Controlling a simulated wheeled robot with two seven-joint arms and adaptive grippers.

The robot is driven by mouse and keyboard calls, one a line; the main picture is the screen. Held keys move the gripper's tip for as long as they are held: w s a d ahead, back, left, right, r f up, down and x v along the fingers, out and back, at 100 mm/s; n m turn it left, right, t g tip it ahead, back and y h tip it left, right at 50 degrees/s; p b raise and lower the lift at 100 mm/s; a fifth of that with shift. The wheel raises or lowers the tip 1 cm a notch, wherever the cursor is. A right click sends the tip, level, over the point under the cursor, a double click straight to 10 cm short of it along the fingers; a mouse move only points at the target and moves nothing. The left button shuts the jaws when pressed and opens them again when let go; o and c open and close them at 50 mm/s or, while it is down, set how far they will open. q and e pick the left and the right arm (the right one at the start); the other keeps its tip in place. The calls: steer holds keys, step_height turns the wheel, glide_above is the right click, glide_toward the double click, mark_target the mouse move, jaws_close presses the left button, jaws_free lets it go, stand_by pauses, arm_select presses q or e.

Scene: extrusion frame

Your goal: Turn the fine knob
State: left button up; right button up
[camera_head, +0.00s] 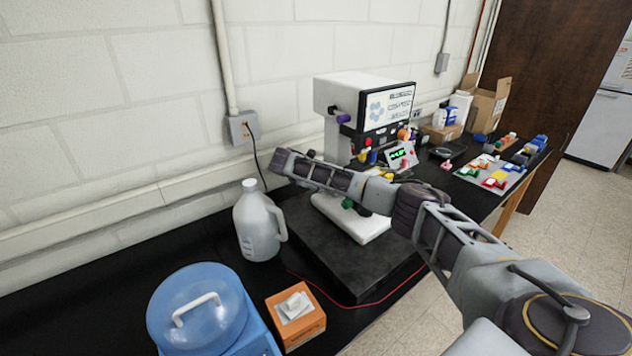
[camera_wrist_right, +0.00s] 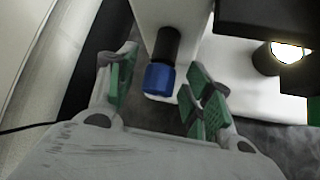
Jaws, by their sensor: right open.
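The blue-ended knob (camera_wrist_right: 158,79) sits on a dark shaft coming out of the pale column in the right wrist view. My right gripper (camera_wrist_right: 156,88) is open, with one green-padded finger left of the knob and the other right of it. Gaps show on both sides, so the fingers do not appear to touch it. I cannot tell how deep the knob lies between them. In the head view, my right arm crosses in front of the white instrument (camera_head: 341,94), and the blue knob cannot be made out. My left gripper is out of view.
A translucent jug (camera_head: 259,226), a blue-lidded container (camera_head: 197,312) and an orange tissue box (camera_head: 296,318) stand at the near left. Coloured parts lie on a board (camera_head: 500,180) at the far right. A red cable (camera_head: 352,307) runs along the front. A lit lamp (camera_wrist_right: 289,53) is right of the knob.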

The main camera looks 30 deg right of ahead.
steer(key=shift+c, duration=0.4)
steer(key=c, duration=0.9)
